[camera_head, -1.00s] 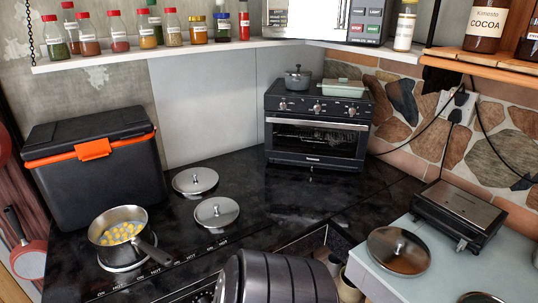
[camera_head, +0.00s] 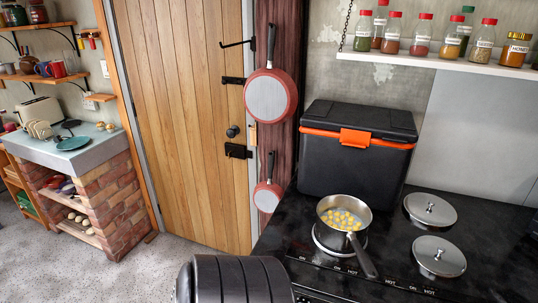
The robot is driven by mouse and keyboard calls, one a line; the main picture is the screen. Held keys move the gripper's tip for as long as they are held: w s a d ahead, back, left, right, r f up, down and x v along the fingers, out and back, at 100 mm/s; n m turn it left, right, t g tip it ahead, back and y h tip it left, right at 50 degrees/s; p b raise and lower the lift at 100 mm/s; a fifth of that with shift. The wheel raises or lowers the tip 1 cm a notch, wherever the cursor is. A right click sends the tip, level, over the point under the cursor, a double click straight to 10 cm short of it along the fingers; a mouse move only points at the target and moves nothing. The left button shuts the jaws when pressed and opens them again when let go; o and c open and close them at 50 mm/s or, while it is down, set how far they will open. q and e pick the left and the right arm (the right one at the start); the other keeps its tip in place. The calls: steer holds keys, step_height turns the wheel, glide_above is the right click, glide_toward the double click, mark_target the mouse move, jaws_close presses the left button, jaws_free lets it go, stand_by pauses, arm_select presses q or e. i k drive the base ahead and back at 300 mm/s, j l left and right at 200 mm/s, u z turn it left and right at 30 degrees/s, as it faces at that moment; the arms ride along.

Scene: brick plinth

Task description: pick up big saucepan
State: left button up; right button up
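A steel saucepan (camera_head: 343,220) with a dark handle sits upright on a burner of the black stove, with yellow pieces inside it. Two red pans with pale undersides hang on the dark red wall strip right of the door. The larger hanging pan (camera_head: 270,96) is high up, and the smaller hanging pan (camera_head: 267,198) is below it. I cannot tell from the picture which of these is the big saucepan. Neither of my grippers is in view.
The black cooler (camera_head: 357,167) stands behind the steel saucepan. Two lids (camera_head: 430,209) lie on the stove (camera_head: 397,254) at right. A wooden door (camera_head: 183,110) is shut. A brick plinth (camera_head: 100,205) stands at left, with open floor (camera_head: 145,275) before it.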

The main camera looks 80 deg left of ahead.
mark_target(343, 221)
steer(key=l+u, duration=0.1)
steer(key=u, duration=1.75)
